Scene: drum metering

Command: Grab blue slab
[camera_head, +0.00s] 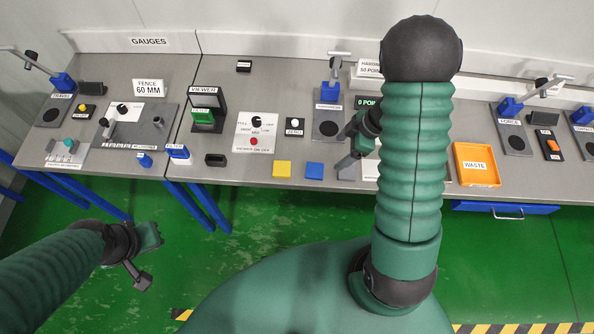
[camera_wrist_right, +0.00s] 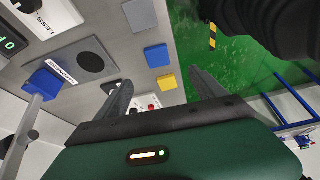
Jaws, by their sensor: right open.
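The blue slab (camera_head: 314,170) is a small flat square lying on the grey bench near its front edge, just right of a yellow slab (camera_head: 282,169). In the right wrist view the blue slab (camera_wrist_right: 158,55) lies beyond the yellow slab (camera_wrist_right: 167,82). My right gripper (camera_head: 347,168) is to the right of the blue slab in the head view, partly hidden by my arm. Its fingers (camera_wrist_right: 162,92) are spread and empty in the wrist view, with the yellow slab showing between them. My left gripper (camera_head: 148,262) is off the bench at lower left; its jaws are unclear.
A viewer control panel (camera_head: 256,133) and a white-knob block (camera_head: 294,127) stand behind the slabs. A blue-posted gauge stand (camera_head: 328,122) is behind the blue slab. An orange waste tray (camera_head: 476,164) is on the right.

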